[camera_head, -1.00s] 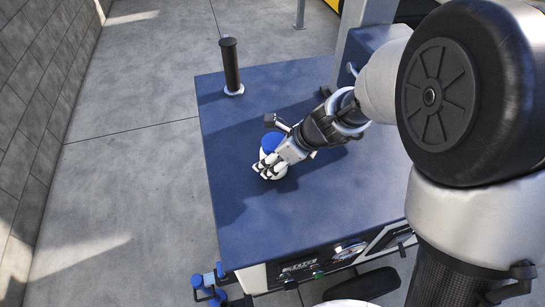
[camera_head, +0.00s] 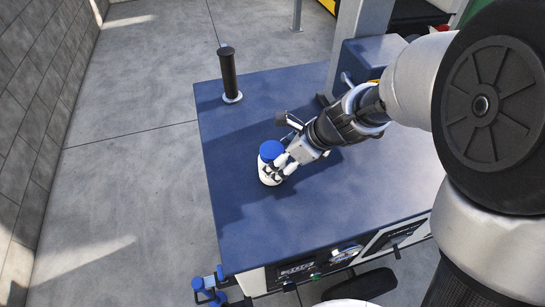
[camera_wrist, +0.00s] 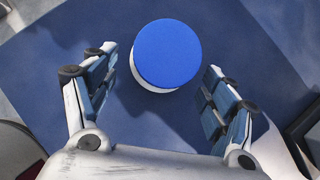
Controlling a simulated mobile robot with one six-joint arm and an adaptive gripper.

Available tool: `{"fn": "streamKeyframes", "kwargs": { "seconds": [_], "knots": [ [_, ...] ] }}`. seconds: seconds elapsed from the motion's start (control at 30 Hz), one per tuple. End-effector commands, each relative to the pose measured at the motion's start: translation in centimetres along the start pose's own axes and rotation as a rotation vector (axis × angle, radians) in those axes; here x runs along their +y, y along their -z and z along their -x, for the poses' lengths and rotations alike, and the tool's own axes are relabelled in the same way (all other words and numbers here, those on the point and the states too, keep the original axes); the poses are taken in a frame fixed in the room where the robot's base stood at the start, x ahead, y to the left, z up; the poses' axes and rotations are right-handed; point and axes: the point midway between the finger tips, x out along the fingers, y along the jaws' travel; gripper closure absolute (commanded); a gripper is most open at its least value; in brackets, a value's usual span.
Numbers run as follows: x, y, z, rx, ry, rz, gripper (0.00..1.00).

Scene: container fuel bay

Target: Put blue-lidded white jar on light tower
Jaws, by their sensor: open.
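The blue-lidded white jar (camera_head: 269,164) stands upright on the blue top of the light tower (camera_head: 236,215). In the wrist view its round blue lid (camera_wrist: 168,53) lies ahead of the fingertips, with a sliver of white body showing below it. My gripper (camera_head: 287,167) is just to the right of the jar in the head view. In the wrist view my gripper (camera_wrist: 158,68) is open, with one finger to each side and clear space around the lid. The jar's lower right side is partly hidden by the fingers in the head view.
A black post with a white base (camera_head: 229,75) stands at the back left of the blue top. A grey mast (camera_head: 352,50) rises at the back. A blue jack or fitting (camera_head: 207,287) is at the front left corner. The left part of the top is clear.

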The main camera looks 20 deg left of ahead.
Motion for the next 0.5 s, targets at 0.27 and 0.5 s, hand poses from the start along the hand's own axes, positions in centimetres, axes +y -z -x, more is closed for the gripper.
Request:
{"fn": "streamKeyframes", "kwargs": {
  "seconds": [0.27, 0.5],
  "knots": [
    [0.0, -0.1, 5.2, 0.000, 0.001, -0.001, 0.23],
    [0.0, 0.0, 6.2, 0.000, -0.001, -0.001, 0.23]
  ]
}}
